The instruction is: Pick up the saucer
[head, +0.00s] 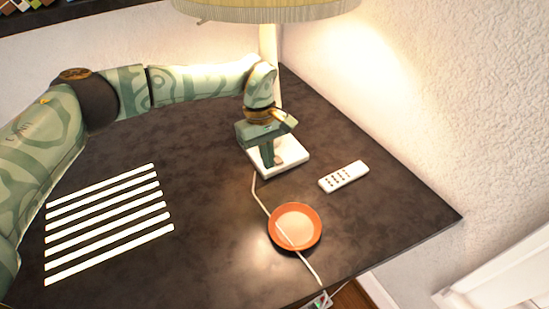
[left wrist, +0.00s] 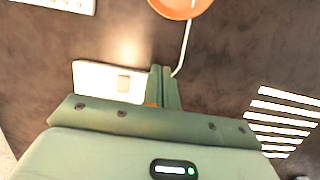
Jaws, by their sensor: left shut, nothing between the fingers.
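The saucer (head: 295,227) is a round orange-red dish with a paler inside. It lies on the dark table near the front right edge, and part of it shows at the top of the left wrist view (left wrist: 180,7). My left gripper (head: 268,162) is shut and empty. It points down at the white lamp base, behind and a little left of the saucer and apart from it. Its closed fingers (left wrist: 165,88) also show in the left wrist view beside the lamp base. Whether they touch the base I cannot tell. My right gripper is out of view.
The lamp (head: 270,45) stands behind my left gripper on its white base (head: 296,154). Its pale cord (head: 262,202) runs along the saucer to the table edge. A white remote (head: 344,177) lies behind right of the saucer. White stripes (head: 110,222) mark the left tabletop.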

